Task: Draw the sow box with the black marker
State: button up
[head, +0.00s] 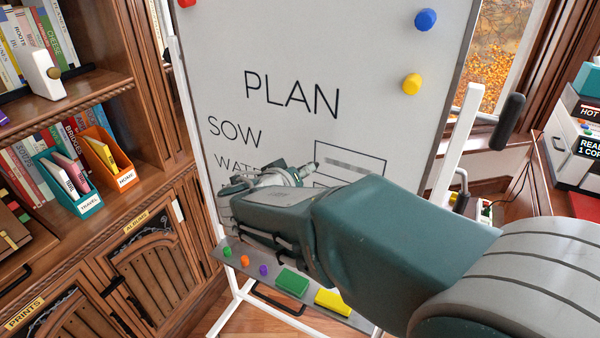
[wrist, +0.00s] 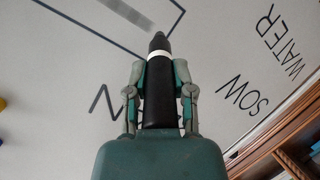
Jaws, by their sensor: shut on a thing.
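The whiteboard (head: 290,55) stands upright with PLAN at the top and SOW (head: 234,130) below it at the left. A black-outlined box (head: 378,158) is right of SOW, with a grey band (head: 347,163) inside; part of it is behind my arm. My gripper (wrist: 159,75) is shut on the black marker (wrist: 160,100), which has a white ring and points toward the board. In the wrist view the tip is near the grey band (wrist: 150,22) and a box line; I cannot tell whether it touches. In the head view my gripper (head: 300,172) is left of the box.
Blue (head: 425,19) and yellow (head: 412,84) magnets sit at the upper right. A bookcase (head: 90,95) stands at the left.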

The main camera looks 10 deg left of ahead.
jog(key=shift+w+d, duration=0.3)
jog(key=shift+w, duration=0.55)
dwell(0.5)
jog(key=shift+s+d, duration=2)
jog(key=shift+d, duration=3.85)
jog(key=shift+w+a, duration=0.65)
jog(key=shift+a, duration=1.3)
jog(key=shift+w+a, duration=0.65)
jog(key=shift+a, duration=1.35)
jog(key=shift+w+a, duration=0.65)
jog(key=shift+a, duration=1.3)
jog(key=shift+s, duration=0.1)
jog(key=shift+s+a, duration=0.3)
jog(key=shift+s, duration=0.6)
jog(key=shift+s+a, duration=0.35)
jog(key=shift+s, duration=0.6)
jog(key=shift+s+a, duration=0.3)
jog(key=shift+s, duration=0.6)
jog(key=shift+s, duration=0.1)
jog(key=shift+s+a, duration=0.25)
jog(key=shift+s, duration=0.45)
jog(key=shift+s+a, duration=0.25)
jog(key=shift+s, duration=0.4)
